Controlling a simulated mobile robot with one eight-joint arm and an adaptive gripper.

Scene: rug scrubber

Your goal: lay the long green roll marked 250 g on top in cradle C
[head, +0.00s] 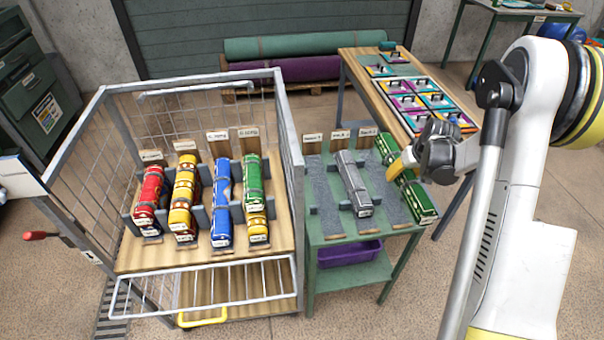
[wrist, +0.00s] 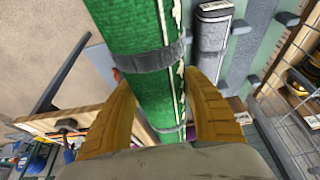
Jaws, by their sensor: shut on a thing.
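My gripper (head: 397,166) has yellow fingers, shut around the middle of a long green roll (head: 417,196). In the wrist view the roll (wrist: 142,80) runs between the fingers, with grey bands around it. It is at the right edge of the green side table; whether it is clear of the table I cannot tell. Its weight marking is not readable. In the wire cart, rolls lie in a row of cradles with sign plates: red (head: 149,196), yellow (head: 183,200), blue (head: 221,205), and a green one (head: 252,182) above a yellow one (head: 257,226). The cradle letters are too small to read.
A grey roll (head: 352,180) lies on the side table (head: 325,229), left of my held roll. The cart's mesh side (head: 290,130) stands between table and cart; its front gate (head: 205,288) is folded down. A wooden bench (head: 355,65) with coloured trays stands behind.

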